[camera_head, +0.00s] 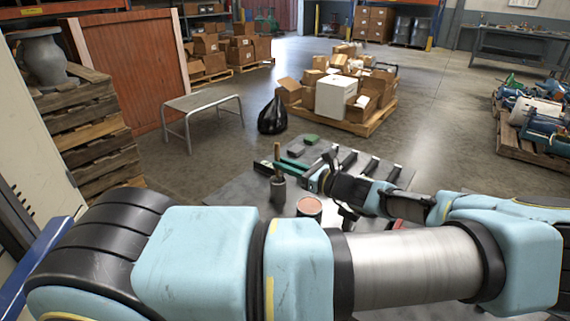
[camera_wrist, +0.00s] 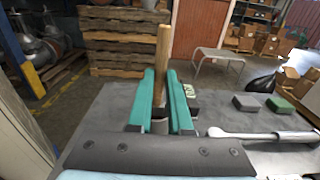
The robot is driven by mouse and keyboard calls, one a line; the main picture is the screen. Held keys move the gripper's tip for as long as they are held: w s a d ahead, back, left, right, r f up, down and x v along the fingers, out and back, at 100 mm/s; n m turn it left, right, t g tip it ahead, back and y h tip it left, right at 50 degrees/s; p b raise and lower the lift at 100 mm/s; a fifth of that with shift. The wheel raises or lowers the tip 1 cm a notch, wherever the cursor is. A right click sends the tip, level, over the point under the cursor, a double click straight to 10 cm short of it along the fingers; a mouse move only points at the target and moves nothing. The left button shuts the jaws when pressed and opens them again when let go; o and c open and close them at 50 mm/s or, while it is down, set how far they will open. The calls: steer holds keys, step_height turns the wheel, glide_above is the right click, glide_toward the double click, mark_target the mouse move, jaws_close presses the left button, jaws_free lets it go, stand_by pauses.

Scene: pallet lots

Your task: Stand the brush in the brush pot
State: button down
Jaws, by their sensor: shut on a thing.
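The brush shows as an upright wooden handle (camera_head: 277,153), and it also stands tall in the wrist view (camera_wrist: 163,62). My gripper (camera_head: 272,168) has its teal fingers on either side of the handle and is shut on it; the fingers also show in the wrist view (camera_wrist: 162,100). The dark brush pot (camera_head: 278,190) stands on the grey table directly below the handle in the head view. The brush's lower end is hidden, so I cannot tell how deep it sits in the pot.
An open can (camera_head: 309,207) with a pinkish top stands right of the pot. A grey block (camera_wrist: 247,103) and a green block (camera_wrist: 280,105) lie farther back on the table. A metal tool (camera_wrist: 265,133) lies at right in the wrist view.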

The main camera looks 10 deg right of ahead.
steer(key=c, duration=0.8)
jaws_free()
steer(key=shift+o, duration=0.2)
steer(key=b+v, duration=0.2)
steer(key=v, duration=0.8)
steer(key=shift+s+d, duration=0.3)
steer(key=shift+a, duration=0.15)
